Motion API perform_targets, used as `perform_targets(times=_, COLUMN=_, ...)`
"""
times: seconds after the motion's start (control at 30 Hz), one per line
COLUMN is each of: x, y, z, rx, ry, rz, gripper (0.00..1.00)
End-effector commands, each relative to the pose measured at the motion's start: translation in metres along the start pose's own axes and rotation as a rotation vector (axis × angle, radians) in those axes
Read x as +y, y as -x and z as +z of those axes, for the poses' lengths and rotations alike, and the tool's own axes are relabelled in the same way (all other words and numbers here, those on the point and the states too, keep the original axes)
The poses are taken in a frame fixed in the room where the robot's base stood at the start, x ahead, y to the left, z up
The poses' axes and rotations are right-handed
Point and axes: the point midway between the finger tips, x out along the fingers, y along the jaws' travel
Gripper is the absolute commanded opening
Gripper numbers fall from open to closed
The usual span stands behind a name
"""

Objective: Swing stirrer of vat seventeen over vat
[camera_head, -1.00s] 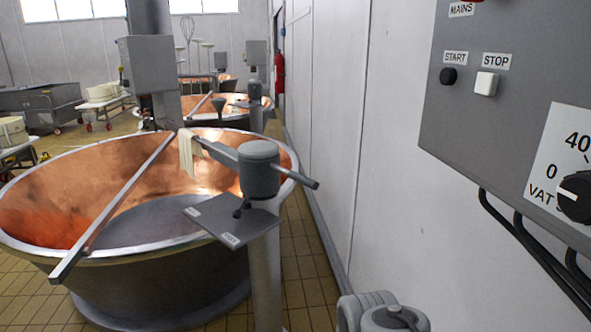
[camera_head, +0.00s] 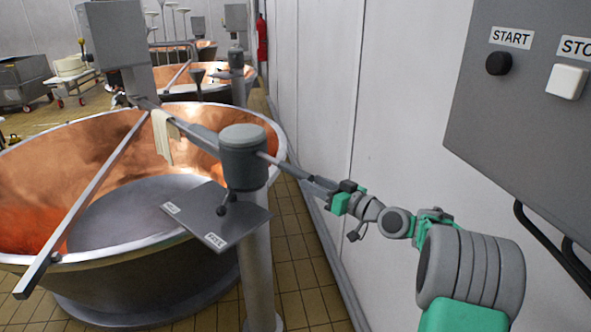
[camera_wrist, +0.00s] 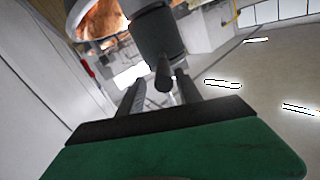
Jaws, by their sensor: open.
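The copper vat (camera_head: 60,170) fills the left of the head view. On its right stands a grey post with a swivel head (camera_head: 242,155). From this head, an arm (camera_head: 190,132) reaches back left over the rim, and a bar handle (camera_head: 285,166) sticks out right. A plate (camera_head: 240,225) below carries a small lever (camera_head: 222,205) near a label that seems to read FREE. My gripper (camera_head: 319,184) is open at the handle's outer end. In the wrist view the handle (camera_wrist: 162,75) points between my spread fingers; I cannot tell whether they touch it.
A pale cloth (camera_head: 163,140) hangs from the arm. A metal bar (camera_head: 85,200) lies across the vat. A control panel (camera_head: 530,130) with START and STOP buttons is close on the right. The white wall (camera_head: 390,110) runs beside my arm. More vats stand behind.

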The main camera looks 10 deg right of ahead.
Motion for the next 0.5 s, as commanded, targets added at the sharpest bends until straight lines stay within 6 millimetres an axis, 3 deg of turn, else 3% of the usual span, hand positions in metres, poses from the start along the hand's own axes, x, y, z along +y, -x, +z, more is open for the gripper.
perform_targets(times=0.17, x=0.000, y=-0.014, z=-0.009, rx=0.027, ry=-0.011, rz=-0.008, gripper=0.41)
perform_targets(times=0.5, x=0.000, y=-0.071, z=-0.009, rx=0.024, ry=-0.010, rz=-0.004, gripper=0.41)
